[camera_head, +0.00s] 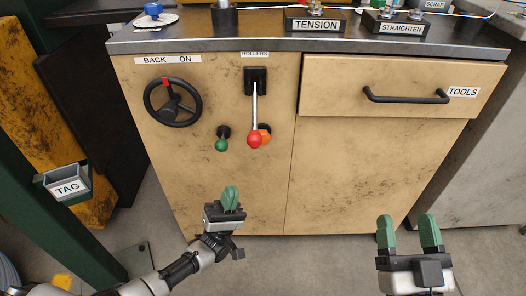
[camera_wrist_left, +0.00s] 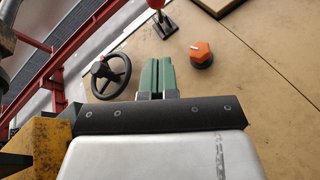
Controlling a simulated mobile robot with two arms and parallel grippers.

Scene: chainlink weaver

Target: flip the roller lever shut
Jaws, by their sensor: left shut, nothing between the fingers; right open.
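The roller lever (camera_head: 255,105) is on the tan cabinet front under the ROLLERS label (camera_head: 254,54). Its silver rod hangs down from a black bracket (camera_head: 256,80) and ends in a red ball (camera_head: 255,140). In the left wrist view, the red ball (camera_wrist_left: 156,3) is cut by the top edge. My left gripper (camera_head: 230,196) is shut and empty, below and left of the ball, apart from it. Its green fingers (camera_wrist_left: 156,75) show together in the wrist view. My right gripper (camera_head: 409,230) is open and empty at the lower right.
An orange knob (camera_head: 265,129) sits close behind the ball, and a green knob (camera_head: 222,144) is left of it. A black handwheel (camera_head: 172,103) is further left. The drawer handle (camera_head: 405,96) sticks out at right. A TAG holder (camera_head: 66,184) stands at far left.

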